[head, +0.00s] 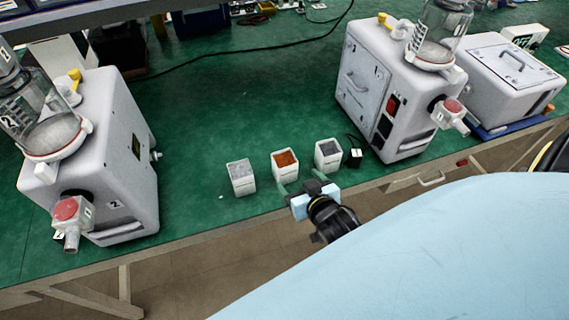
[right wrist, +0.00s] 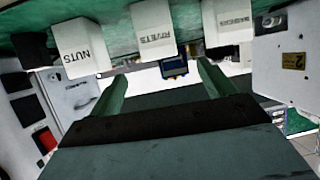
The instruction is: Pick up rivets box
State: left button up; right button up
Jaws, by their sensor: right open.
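The rivets box (head: 286,170) is a small white open box with orange-brown contents, the middle one of three on the green table. In the right wrist view the box labelled RIVETS (right wrist: 153,30) shows upside down at the top, between the two fingers. My right gripper (head: 301,183) is at the table's front edge, just in front of the rivets box. Its two green fingers (right wrist: 160,80) are spread with nothing between them. The fingers appear apart from the box. My left gripper is not in view.
The washers box (head: 241,182) stands left of the rivets box and the nuts box (head: 328,157) right, both close by. Large white pump machines stand at left (head: 110,150) and right (head: 375,85). The green table (head: 230,105) behind the boxes is mostly clear, with a black cable.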

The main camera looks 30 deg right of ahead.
aim_at(282, 157)
jog(key=x, duration=0.5)
jog(key=r+x, duration=0.1)
jog(key=x, duration=0.1)
jog(key=shift+w+d+b, duration=0.15)
jog(key=shift+w+b, duration=0.25)
jog(key=shift+w, duration=0.05)
jog(key=shift+b+x, duration=0.4)
jog(key=shift+x, duration=2.5)
jog(key=shift+s+f, duration=0.1)
jog(key=shift+f, duration=0.05)
jog(key=c, duration=1.2)
